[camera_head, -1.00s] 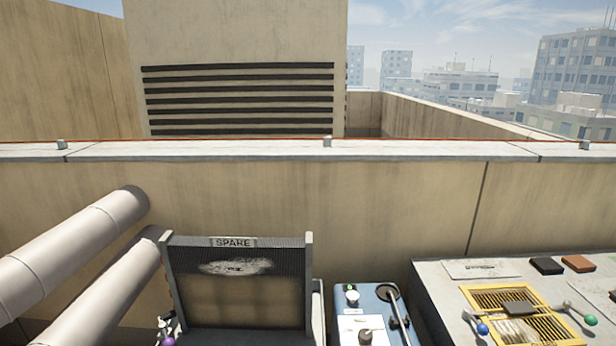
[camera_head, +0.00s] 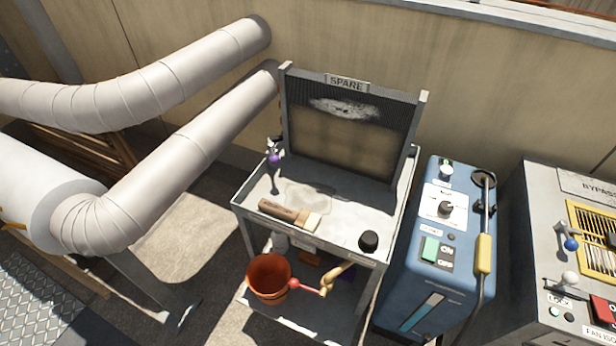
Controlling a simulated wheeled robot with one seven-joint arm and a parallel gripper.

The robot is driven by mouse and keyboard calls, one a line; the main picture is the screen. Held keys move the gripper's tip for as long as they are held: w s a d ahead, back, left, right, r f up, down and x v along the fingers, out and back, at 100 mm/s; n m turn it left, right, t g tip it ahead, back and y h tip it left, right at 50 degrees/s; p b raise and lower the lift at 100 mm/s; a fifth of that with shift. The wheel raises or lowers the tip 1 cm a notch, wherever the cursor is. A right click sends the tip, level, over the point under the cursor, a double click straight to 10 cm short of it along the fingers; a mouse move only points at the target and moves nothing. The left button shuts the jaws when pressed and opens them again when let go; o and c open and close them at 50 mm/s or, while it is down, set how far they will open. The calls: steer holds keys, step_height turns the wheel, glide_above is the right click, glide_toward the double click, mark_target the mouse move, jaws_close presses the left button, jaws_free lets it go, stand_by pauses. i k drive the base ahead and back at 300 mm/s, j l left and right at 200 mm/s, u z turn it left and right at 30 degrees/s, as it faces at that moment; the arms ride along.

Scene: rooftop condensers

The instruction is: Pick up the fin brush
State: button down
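The fin brush (camera_head: 289,213) seems to be the brush with a brown wooden handle and pale bristles. It lies flat on the top shelf of a grey metal cart (camera_head: 262,184), near the front edge, with the bristles to the right. Nothing covers it. My gripper does not show in this view.
On the cart stand a panel marked SPARE (camera_head: 345,135), a purple-knobbed item (camera_head: 274,158) and a black knob-like object (camera_head: 369,241). An orange bucket (camera_head: 268,278) is on the lower shelf. A blue machine (camera_head: 425,250) stands close on the right; pipes (camera_head: 165,85) run at left.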

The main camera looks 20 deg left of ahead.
mark_target(308, 221)
steer(key=i+j+u, duration=0.35)
steer(key=j, duration=0.45)
steer(key=i+j+u, duration=0.35)
steer(key=i+j, duration=0.2)
steer(key=i+j+u, duration=0.35)
steer(key=i+j, duration=0.25)
